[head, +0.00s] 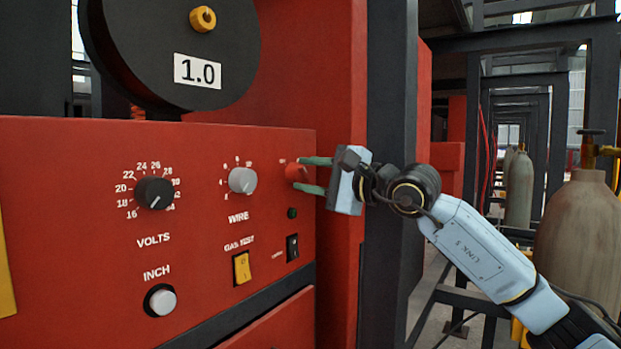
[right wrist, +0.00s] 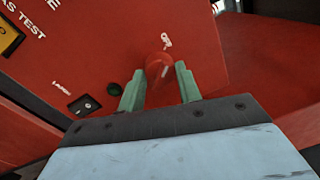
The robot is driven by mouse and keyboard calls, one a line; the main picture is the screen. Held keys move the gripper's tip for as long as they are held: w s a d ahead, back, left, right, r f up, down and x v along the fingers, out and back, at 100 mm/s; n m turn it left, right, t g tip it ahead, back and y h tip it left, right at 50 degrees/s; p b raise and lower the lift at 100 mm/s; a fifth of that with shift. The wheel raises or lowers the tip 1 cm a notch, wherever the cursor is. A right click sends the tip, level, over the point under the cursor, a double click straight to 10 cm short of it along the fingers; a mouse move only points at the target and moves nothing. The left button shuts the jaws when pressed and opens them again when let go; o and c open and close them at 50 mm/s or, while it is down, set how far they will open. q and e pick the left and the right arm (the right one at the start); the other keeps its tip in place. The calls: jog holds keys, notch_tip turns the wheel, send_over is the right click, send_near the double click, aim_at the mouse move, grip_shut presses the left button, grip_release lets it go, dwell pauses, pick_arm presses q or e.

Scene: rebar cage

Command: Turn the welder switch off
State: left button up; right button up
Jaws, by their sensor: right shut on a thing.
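The welder's red rotary switch (head: 297,172) sits at the upper right of the red control panel, right of the WIRE dial. It also shows in the right wrist view (right wrist: 158,66), with a small white label just above it that is hard to read. My right gripper (head: 314,175) reaches in from the right, its two green fingers on either side of the switch, one above and one below in the head view. It is shut on the switch. The fingers partly hide the labels around it. My left gripper is not in view.
The panel (head: 90,260) also carries a VOLTS dial (head: 154,193), a WIRE dial (head: 242,181), a yellow GAS TEST switch (head: 242,267), a black rocker (head: 292,247) and an INCH button (head: 161,300). A dark post (head: 391,90) stands close behind my right wrist. A gas cylinder (head: 575,225) stands at right.

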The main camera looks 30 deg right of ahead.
jog(key=shift+n, duration=0.4)
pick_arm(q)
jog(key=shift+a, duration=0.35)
pick_arm(e)
jog(key=o, duration=1)
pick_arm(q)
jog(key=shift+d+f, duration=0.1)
pick_arm(e)
jog(key=shift+s, duration=0.1)
jog(key=shift+s+d, duration=0.2)
jog(key=shift+s, duration=0.05)
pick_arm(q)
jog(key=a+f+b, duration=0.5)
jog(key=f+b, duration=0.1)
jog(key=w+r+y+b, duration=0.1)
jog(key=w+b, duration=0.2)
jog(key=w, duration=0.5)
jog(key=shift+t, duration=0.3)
pick_arm(e)
jog(key=v, duration=1.2)
jog(key=shift+s, duration=0.3)
